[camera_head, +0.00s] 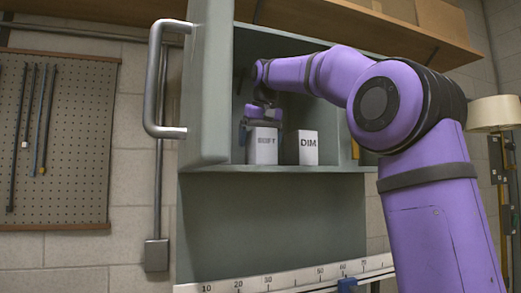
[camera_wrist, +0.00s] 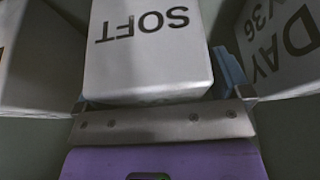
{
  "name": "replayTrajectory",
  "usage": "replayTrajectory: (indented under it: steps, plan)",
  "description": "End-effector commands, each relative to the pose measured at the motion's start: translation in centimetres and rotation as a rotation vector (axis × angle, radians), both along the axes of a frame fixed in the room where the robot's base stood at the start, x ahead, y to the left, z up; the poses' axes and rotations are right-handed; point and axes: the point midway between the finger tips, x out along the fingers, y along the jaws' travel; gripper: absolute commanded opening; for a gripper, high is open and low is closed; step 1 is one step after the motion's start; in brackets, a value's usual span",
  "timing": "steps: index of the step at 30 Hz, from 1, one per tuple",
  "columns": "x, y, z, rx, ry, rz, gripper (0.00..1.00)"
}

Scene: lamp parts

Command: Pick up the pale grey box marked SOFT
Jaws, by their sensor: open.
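The pale grey box marked SOFT (camera_wrist: 150,60) fills the middle of the wrist view, its lettering upside down there. In the head view it stands upright on the cabinet shelf, a white-grey box (camera_head: 262,150) with faint lettering. My gripper (camera_head: 262,122) is open just above and behind this box. In the wrist view the blue finger on the right is beside the box, and the left finger is mostly hidden. I cannot tell whether either finger touches it.
A box marked DIM (camera_head: 308,150) stands close to the right on the same shelf (camera_head: 290,168). In the wrist view a box with DAY lettering (camera_wrist: 285,70) is near on the right, and another pale box (camera_wrist: 40,65) on the left. The open cabinet door (camera_head: 207,90) stands left.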

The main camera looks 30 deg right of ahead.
Motion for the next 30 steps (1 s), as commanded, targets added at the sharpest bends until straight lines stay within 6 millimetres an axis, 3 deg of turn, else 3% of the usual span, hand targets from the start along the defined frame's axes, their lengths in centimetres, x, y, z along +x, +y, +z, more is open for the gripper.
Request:
replayTrajectory:
  steps: [10,15,18,30]
  plan:
    - [0.01,0.00,-0.30,0.000,0.000,0.000,0.96]
    - [0.01,-0.01,-0.29,0.000,0.000,0.000,0.57]
    - [0.01,-0.01,-0.29,0.000,0.000,0.000,0.38]
    - [0.01,0.01,0.16,0.001,0.000,0.000,0.38]
